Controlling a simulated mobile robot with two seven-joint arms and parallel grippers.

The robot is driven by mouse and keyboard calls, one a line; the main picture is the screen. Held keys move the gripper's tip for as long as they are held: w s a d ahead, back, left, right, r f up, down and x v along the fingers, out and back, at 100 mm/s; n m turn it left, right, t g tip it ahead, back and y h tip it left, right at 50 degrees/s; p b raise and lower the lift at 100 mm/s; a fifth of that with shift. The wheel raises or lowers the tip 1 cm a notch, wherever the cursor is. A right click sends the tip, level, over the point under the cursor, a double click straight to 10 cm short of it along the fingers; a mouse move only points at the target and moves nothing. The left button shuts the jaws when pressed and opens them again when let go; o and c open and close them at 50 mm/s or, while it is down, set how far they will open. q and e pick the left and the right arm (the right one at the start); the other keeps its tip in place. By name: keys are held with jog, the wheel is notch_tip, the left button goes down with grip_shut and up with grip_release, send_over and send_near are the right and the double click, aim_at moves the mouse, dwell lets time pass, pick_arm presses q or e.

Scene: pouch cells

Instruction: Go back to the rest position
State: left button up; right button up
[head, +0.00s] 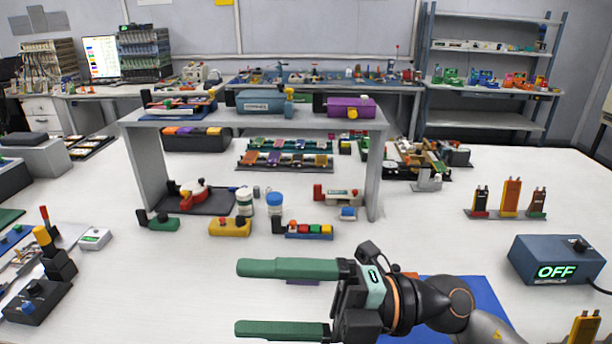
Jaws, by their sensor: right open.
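My right gripper (285,298) reaches in from the lower right, with its two green fingers pointing left. The fingers are wide apart with nothing between them, and it hovers over the front middle of the white table (160,290). Part of a blue mat (490,296) shows beneath my right arm. My left gripper does not show in the head view.
A blue box (556,262) reading "OFF" stands right of my right arm. A grey raised shelf (375,175) spans the middle, with jars and small devices below. A black device (38,300) stands at the front left. The table left of my right gripper is mostly clear.

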jog(key=w+d+r+m+t+h, duration=0.2)
jog(key=w+d+m+t, duration=0.3)
jog(key=m+t, duration=0.5)
jog(key=w+d+r+m+t+h, duration=0.15)
jog(key=w+d+m+t, duration=0.35)
jog(key=m+t, duration=0.5)
jog(key=w+d+f+m+h, duration=0.3)
jog(key=d+f+m+h, duration=0.75)
jog(key=f+h, duration=0.25)
jog(key=s+d+f+m+g+h, duration=0.2)
jog(key=s+f+g, duration=0.15)
jog(key=f, duration=0.35)
jog(key=s+d+f+m+g+h, duration=0.1)
jog(key=s+d+f+g+h, duration=0.2)
jog(key=f, duration=0.5)
jog(key=s+f+g+y, duration=0.1)
jog(key=s+f+g, duration=0.35)
jog(key=s, duration=0.35)
jog(key=s+f+g+y, duration=0.1)
jog(key=s+f+g, duration=0.35)
jog(key=s, duration=0.45)
jog(key=w+a+f+t+y+p, duration=0.2)
jog(key=w+a+f+t+p, duration=0.1)
jog(key=f, duration=0.5)
jog(key=shift+w+a+m+t+p, duration=0.35)
jog(key=shift+w+a+t, duration=0.2)
jog(key=shift+w+t, duration=0.85)
jog(key=shift+s+t, duration=0.25)
jog(key=shift+s, duration=0.05)
